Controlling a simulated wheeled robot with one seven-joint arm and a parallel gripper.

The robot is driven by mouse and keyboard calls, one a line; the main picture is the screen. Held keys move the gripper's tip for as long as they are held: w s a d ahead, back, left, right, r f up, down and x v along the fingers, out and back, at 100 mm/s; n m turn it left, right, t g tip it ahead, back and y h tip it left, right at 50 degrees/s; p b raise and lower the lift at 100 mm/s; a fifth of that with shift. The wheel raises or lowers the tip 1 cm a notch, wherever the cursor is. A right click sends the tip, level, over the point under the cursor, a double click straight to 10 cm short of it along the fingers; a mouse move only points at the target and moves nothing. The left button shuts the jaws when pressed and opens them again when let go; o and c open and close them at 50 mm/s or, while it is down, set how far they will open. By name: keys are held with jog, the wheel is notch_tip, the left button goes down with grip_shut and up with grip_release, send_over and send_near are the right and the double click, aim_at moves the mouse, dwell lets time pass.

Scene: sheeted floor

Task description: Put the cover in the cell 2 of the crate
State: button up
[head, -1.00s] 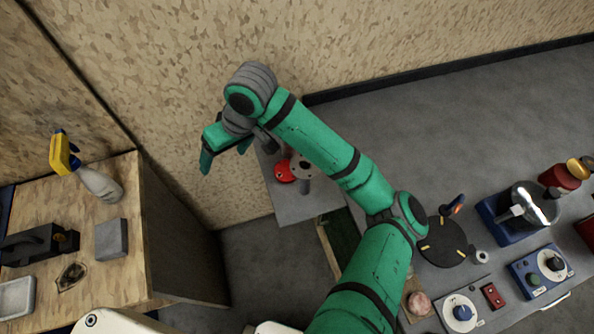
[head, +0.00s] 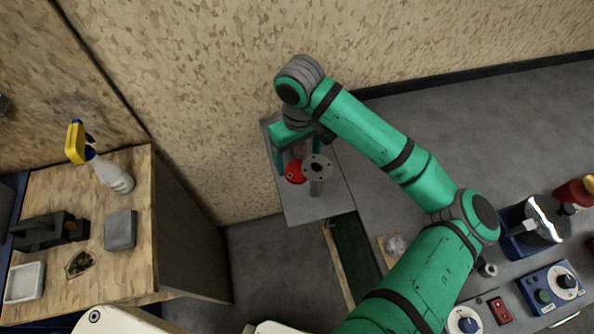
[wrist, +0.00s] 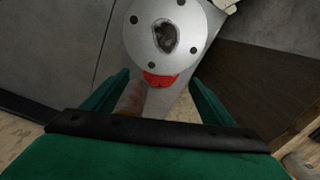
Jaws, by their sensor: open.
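A grey round disc with small holes and a dark centre, which looks like the cover (head: 317,168), is at the grey slab in the head view. It also shows at the top of the wrist view (wrist: 185,50). My gripper (head: 290,155) is open beside it, with a red round part (head: 294,173) close to the fingers. In the wrist view the disc lies beyond the open fingertips, with the red part below it. A narrow wooden-edged box with a dark green inside, possibly the crate (head: 338,262), is partly hidden by my arm; its cells cannot be made out.
A brownish cylinder (wrist: 131,97) is near the left finger in the wrist view. The grey slab (head: 302,208) has bare room at its front. A wooden cabinet (head: 140,220) with a spray bottle (head: 112,174) stands left. Several devices, including a blue dial box (head: 552,287), are right.

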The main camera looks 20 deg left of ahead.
aim_at(297, 170)
jog(key=shift+a+f, duration=0.2)
jog(key=shift+f, duration=2.55)
jog(key=shift+w, duration=0.1)
jog(key=c, duration=1.4)
jog(key=shift+r, duration=0.2)
